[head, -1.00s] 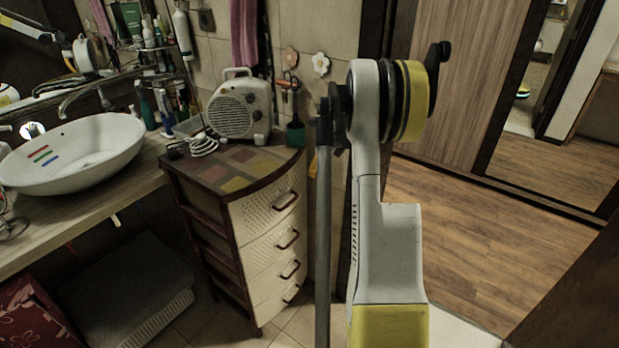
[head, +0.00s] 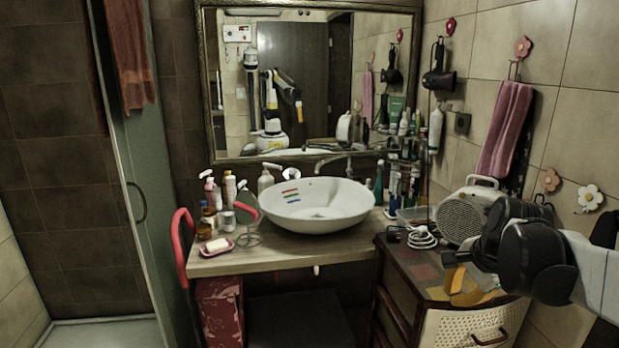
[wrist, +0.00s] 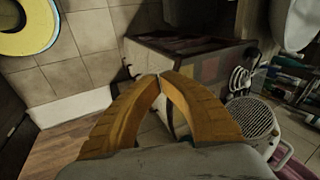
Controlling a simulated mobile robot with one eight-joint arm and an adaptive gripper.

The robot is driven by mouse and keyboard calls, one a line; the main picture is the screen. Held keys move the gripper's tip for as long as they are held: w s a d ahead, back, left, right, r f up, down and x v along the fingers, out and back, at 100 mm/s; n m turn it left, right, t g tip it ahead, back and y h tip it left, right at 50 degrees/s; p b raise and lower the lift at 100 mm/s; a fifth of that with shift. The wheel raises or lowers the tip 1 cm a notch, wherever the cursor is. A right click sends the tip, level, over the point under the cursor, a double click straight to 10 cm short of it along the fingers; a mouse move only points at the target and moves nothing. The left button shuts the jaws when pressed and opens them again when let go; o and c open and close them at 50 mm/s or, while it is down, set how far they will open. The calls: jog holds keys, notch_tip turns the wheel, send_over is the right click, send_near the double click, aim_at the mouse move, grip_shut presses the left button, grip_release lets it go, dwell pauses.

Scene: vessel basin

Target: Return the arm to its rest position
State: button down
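My arm reaches in from the right edge of the head view. My gripper (head: 472,288), with yellow-orange fingers, hangs in front of the drawer cabinet (head: 407,283), low at the right. In the wrist view the two fingers of my gripper (wrist: 160,76) curve inward and their tips meet, with nothing seen between them. The cabinet (wrist: 207,68) shows beyond the fingertips there. From the head view I cannot tell whether the fingers touch the cabinet.
A white basin (head: 316,208) with coloured stripes stands on the wooden counter (head: 215,265). A fan heater (head: 463,216) and a coiled cable (head: 423,238) are on the cabinet close to my gripper. A mirror (head: 300,75) hangs behind. A glass shower door (head: 145,150) is at the left.

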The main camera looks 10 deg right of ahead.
jog(key=s+a+f+n+t, duration=0.2)
jog(key=s+a+n, duration=1.2)
jog(key=a+n, duration=0.2)
jog(key=shift+s+a, duration=0.4)
jog(key=shift+a, duration=0.1)
jog(key=shift+f, duration=0.1)
